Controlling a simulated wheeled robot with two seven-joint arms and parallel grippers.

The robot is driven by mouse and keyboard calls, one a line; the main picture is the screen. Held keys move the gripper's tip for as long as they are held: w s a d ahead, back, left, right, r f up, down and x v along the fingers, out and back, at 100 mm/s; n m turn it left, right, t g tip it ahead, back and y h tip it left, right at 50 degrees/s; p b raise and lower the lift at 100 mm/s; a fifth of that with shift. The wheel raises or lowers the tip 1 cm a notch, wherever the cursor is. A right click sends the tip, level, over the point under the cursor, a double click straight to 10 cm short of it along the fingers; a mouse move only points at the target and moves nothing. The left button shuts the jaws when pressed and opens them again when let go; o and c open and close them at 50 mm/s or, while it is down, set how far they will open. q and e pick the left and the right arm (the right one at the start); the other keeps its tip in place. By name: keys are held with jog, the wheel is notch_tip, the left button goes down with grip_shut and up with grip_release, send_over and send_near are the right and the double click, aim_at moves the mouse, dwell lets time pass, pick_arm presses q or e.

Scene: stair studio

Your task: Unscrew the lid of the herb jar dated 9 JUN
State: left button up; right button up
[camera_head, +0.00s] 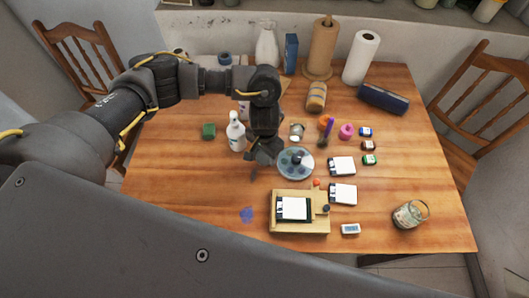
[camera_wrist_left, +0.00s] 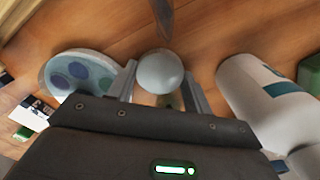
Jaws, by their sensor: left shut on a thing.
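My left gripper (camera_head: 262,158) reaches down over the middle of the table, between a white bottle and a round plate. In the left wrist view its fingers (camera_wrist_left: 160,88) are shut on a pale grey round thing (camera_wrist_left: 158,70) that looks like a lid. A small greenish patch shows beneath it, perhaps part of a jar. In the head view the gripper hides this thing. I can read no 9 JUN date in either view, so I cannot tell which herb jar this is. My right gripper is not in view.
The white bottle (camera_head: 237,133) stands close at left, the plate (camera_head: 284,173) with blue spots close at right. A wooden tray (camera_head: 321,226) lies in front, a glass jar (camera_head: 408,216) at front right. Paper rolls (camera_head: 360,58) stand behind. The table's left front is mostly clear.

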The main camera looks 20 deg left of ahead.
aim_at(264, 156)
pick_arm(q)
jog(key=shift+f, duration=0.2)
jog(key=o, duration=0.8)
jog(key=shift+r, duration=0.1)
notch_tip(264, 156, up, 12)
jog(key=p, duration=0.1)
jog(key=shift+r, duration=0.1)
